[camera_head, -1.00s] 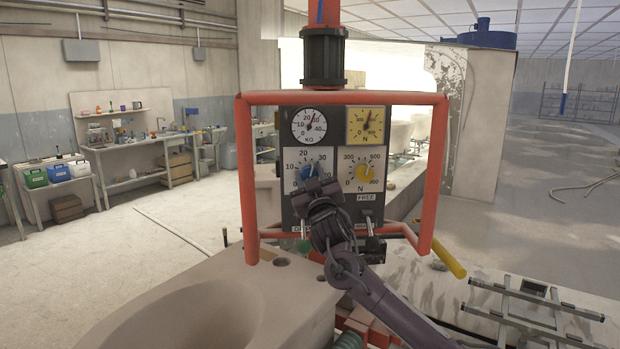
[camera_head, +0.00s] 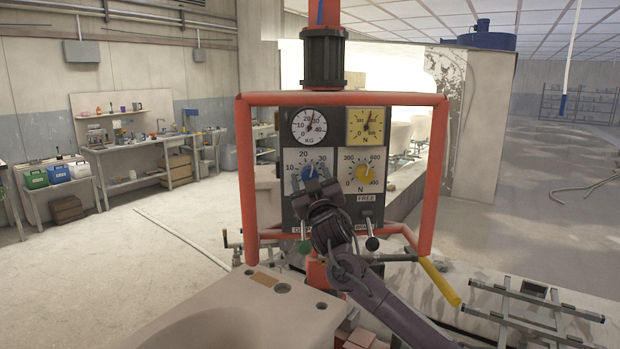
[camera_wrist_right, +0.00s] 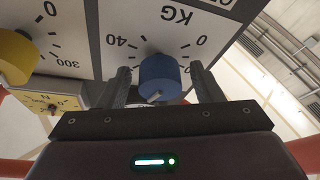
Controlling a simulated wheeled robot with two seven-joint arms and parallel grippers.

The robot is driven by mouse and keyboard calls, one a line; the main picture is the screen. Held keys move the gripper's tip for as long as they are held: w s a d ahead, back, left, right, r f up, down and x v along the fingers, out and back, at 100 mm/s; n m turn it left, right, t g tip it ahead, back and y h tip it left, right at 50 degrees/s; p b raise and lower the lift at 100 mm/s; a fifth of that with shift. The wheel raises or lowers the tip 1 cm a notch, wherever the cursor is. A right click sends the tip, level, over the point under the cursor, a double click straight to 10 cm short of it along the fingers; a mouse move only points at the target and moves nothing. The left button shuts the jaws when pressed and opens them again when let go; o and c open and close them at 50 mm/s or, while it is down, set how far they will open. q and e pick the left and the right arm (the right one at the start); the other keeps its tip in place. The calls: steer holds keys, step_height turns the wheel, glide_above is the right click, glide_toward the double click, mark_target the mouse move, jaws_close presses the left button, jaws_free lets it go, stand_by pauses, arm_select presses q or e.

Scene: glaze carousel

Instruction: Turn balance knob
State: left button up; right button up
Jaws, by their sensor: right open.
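The blue balance knob (camera_head: 310,173) sits on the lower-left KG dial of the grey control panel (camera_head: 335,140). It also shows in the right wrist view (camera_wrist_right: 160,76). My right gripper (camera_head: 310,181) is in front of this dial, with its fingers on either side of the knob. In the right wrist view my right gripper (camera_wrist_right: 163,86) is open, with gaps between both fingers and the knob. The pale pointer mark on the knob faces the lower left there. The right forearm and wrist cover the lower middle of the panel. My left gripper is out of view.
A yellow knob (camera_head: 364,173) sits to the right of the blue one. A red tube frame (camera_head: 242,180) surrounds the panel. A pale block with holes (camera_head: 250,305) stands below, at the front. A metal rack (camera_head: 530,300) lies at the lower right.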

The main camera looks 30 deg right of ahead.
steer(key=b+v, duration=0.3)
steer(key=v, duration=0.4)
steer(key=shift+s, duration=0.3)
steer(key=shift+a, duration=0.1)
